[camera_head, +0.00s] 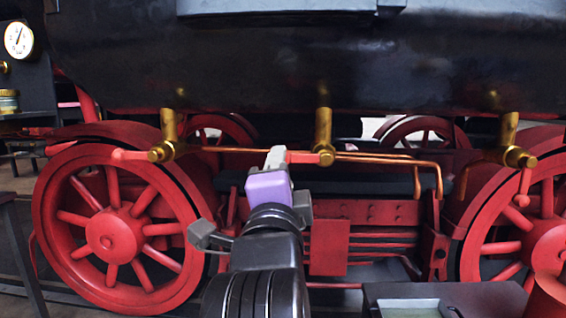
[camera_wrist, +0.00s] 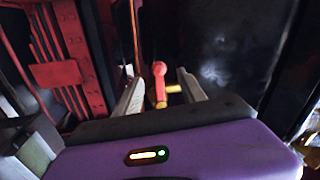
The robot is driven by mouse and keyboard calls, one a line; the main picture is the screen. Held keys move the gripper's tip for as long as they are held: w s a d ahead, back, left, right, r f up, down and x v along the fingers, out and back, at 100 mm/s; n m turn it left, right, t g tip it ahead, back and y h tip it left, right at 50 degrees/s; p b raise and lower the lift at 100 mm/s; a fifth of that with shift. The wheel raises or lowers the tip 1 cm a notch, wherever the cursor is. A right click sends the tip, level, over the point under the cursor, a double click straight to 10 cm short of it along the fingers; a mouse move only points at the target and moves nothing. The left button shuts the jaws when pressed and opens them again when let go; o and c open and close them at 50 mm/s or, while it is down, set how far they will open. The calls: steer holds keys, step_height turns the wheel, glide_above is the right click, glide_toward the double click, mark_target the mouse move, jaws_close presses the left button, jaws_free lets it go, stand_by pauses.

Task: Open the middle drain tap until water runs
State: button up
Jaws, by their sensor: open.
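The middle drain tap (camera_head: 323,128) is brass and hangs under the black boiler. Its red lever (camera_head: 300,156) lies about level, pointing left. No water shows at its spout. My gripper (camera_head: 277,158) is at the free end of this lever. The tap's brass body (camera_wrist: 172,89) shows behind the lever.
The left tap (camera_head: 167,130) has its lever level to the left; the right tap (camera_head: 510,135) has its lever hanging down. Copper pipes (camera_head: 390,159) run beside the middle tap. Red wheels (camera_head: 108,235) stand on both sides. A grey tray (camera_head: 385,292) is at the lower right.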

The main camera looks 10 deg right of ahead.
steer(key=shift+s+a, duration=0.15)
steer(key=shift+s, duration=0.35)
